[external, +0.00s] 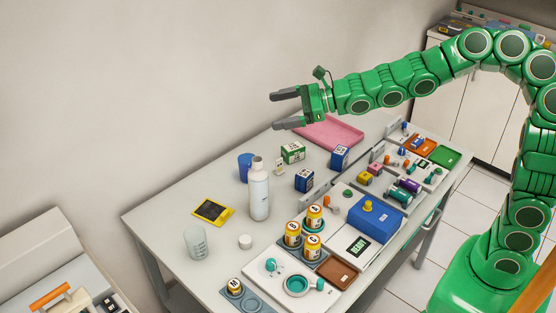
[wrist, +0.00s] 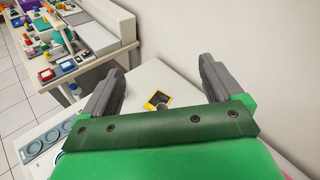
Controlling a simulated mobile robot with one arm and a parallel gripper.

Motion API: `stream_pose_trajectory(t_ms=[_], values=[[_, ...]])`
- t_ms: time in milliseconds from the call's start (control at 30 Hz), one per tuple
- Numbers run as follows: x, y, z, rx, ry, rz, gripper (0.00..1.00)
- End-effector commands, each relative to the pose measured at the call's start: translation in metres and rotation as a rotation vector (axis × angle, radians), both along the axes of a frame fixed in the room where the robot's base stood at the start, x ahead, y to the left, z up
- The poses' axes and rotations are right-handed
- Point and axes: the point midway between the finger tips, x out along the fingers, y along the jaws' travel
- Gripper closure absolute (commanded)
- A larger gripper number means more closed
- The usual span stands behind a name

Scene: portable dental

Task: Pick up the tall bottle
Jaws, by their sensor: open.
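The tall bottle (external: 259,193) is white with a greyish cap. It stands upright on the table, left of its middle, in the external view. My gripper (external: 274,111) is open and empty, in the air above the back of the table. In the picture it lies above and slightly right of the bottle, with its fingers pointing left. In the wrist view the two dark fingers of my gripper (wrist: 162,67) are spread apart. I cannot make out the bottle in the wrist view.
A blue cup (external: 245,167) stands close behind the bottle. A yellow-framed device (external: 212,211), clear beaker (external: 196,243) and small white lid (external: 245,242) are nearby. Boxes, orange jars and trays fill the table's right side. A pink tray (external: 330,132) lies at the back. A wall runs behind.

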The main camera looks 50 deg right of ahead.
Motion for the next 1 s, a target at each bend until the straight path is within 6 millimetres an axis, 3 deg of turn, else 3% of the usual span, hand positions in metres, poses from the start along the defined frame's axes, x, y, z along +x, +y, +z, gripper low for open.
stream_pose_trajectory(t_ms=[200, 467, 1000], values=[[0.013, -0.007, -0.038, 0.063, 0.158, -0.081, 0.07], [0.02, -0.012, -0.073, 0.119, 0.305, -0.15, 0.07], [0.019, -0.012, -0.148, 0.119, 0.307, -0.15, 0.07]])
